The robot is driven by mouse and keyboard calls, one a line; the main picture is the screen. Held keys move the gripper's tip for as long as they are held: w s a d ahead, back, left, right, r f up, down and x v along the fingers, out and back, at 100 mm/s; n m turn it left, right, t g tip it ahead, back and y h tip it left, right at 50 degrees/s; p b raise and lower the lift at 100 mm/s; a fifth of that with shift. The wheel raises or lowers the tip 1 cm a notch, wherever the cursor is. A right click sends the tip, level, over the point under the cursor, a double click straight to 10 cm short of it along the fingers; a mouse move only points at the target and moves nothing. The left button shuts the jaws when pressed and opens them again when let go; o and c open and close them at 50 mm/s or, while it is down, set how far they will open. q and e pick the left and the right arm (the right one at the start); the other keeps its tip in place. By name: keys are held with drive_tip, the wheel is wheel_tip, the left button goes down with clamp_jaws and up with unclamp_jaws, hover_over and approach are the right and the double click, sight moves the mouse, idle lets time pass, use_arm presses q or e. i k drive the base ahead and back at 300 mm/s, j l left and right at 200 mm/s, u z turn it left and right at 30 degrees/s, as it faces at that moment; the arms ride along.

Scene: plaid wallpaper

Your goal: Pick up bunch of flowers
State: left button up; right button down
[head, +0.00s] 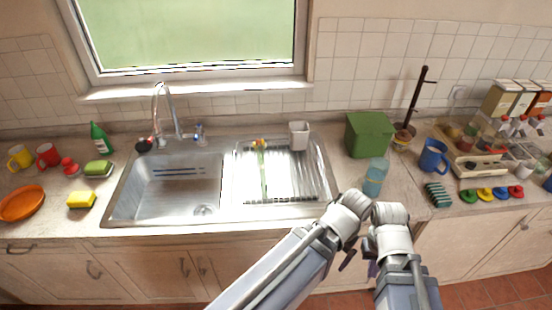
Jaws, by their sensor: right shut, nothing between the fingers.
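The bunch of flowers (262,170) lies on the ribbed draining board right of the sink bowl. Its small yellow and red heads point to the back wall and its green stems point toward the front edge. My right arm is folded in the lower middle, in front of the counter. My right gripper (349,260) shows only as a small dark part between the arm links, mostly hidden. It is shut and empty, well to the right of and nearer than the flowers. My left gripper is not in view.
A grey-white cup (299,135) stands behind the draining board. A clear blue bottle (375,178) and a green box (369,134) stand to its right. The faucet (166,112) rises behind the sink bowl (178,180). The space around the flowers is clear.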

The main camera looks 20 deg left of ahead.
sight(259, 146)
drive_tip(key=j+z, duration=0.35)
drive_tip(key=j, duration=0.25)
drive_tip(key=j+z, duration=0.35)
drive_tip(key=j, duration=0.2)
drive_tip(key=k+j+z, duration=0.15)
drive_tip(key=j+z, duration=0.25)
drive_tip(key=j, duration=0.15)
